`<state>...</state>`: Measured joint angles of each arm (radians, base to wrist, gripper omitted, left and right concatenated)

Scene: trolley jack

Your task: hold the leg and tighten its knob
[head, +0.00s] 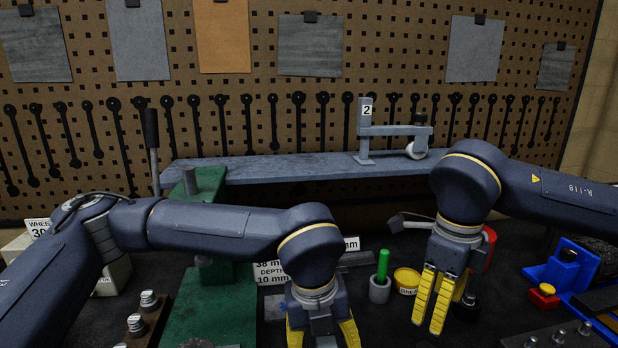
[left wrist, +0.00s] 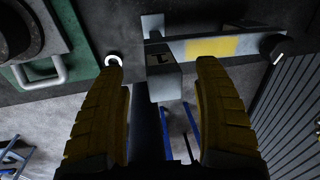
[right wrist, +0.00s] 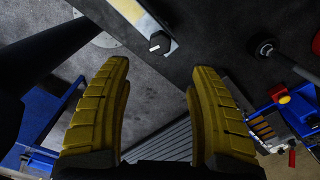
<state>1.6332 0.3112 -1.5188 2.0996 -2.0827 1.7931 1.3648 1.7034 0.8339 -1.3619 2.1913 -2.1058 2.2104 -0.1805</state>
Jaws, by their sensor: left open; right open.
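In the left wrist view a grey metal leg with a yellow band (left wrist: 210,47) runs across the top, with a square marked block (left wrist: 163,87) near its left part. My left gripper (left wrist: 161,65) is open, its fingers on either side of this block; I cannot tell whether they touch it. A dark knob (left wrist: 272,46) sits at the leg's right end. In the right wrist view the knob (right wrist: 160,42) lies ahead, between and beyond the open fingertips of my right gripper (right wrist: 162,70). In the head view my left gripper (head: 322,332) and right gripper (head: 437,302) point down; the leg is largely hidden there.
A green jack frame (head: 210,310) stands left of my left gripper. A green-handled tool in a grey cup (head: 380,290) and a yellow tin (head: 407,280) stand between the grippers. A grey beam (head: 290,168) spans behind.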

